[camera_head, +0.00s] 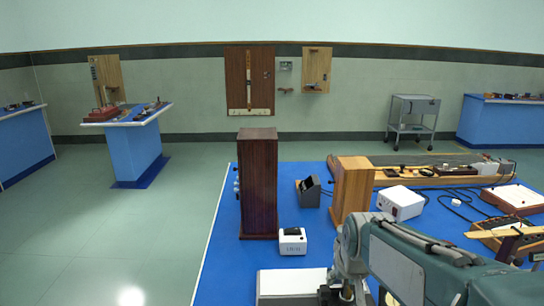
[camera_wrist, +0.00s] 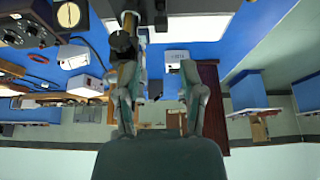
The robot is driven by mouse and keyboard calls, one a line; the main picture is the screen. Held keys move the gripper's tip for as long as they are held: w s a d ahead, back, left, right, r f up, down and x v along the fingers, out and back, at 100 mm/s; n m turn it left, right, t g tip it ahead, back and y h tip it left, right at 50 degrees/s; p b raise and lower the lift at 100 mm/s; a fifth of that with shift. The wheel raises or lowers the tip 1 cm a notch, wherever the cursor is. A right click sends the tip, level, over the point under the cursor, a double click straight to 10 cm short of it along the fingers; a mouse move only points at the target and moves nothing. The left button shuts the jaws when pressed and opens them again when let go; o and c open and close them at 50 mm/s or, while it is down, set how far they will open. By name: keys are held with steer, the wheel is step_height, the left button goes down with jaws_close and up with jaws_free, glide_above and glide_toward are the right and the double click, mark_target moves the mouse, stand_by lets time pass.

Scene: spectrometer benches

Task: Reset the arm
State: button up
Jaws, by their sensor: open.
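My arm (camera_head: 430,265) reaches in from the lower right of the head view, above the blue bench (camera_head: 225,270). My gripper (camera_head: 342,294) points down at its end, partly cut off by the lower edge. In the wrist view my gripper (camera_wrist: 160,72) has its two fingers spread apart with nothing between them. The wrist picture is upside down, with the bench at the top. A white flat box (camera_head: 285,285) lies on the bench just left of my gripper in the head view. I cannot tell the height between them.
A dark wooden box (camera_head: 258,185), a lighter wooden box (camera_head: 352,190) and a small white device (camera_head: 292,241) stand beyond my gripper. A white box (camera_head: 400,203), cables and a long wooden apparatus (camera_head: 430,172) fill the right. Open floor (camera_head: 110,240) lies left.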

steer(key=s+r, duration=0.2)
steer(key=s, duration=1.5)
steer(key=shift+s+a+r+t, duration=0.15)
steer(key=shift+a+t, duration=0.1)
steer(key=shift+t, duration=0.15)
steer(key=shift+d, duration=0.15)
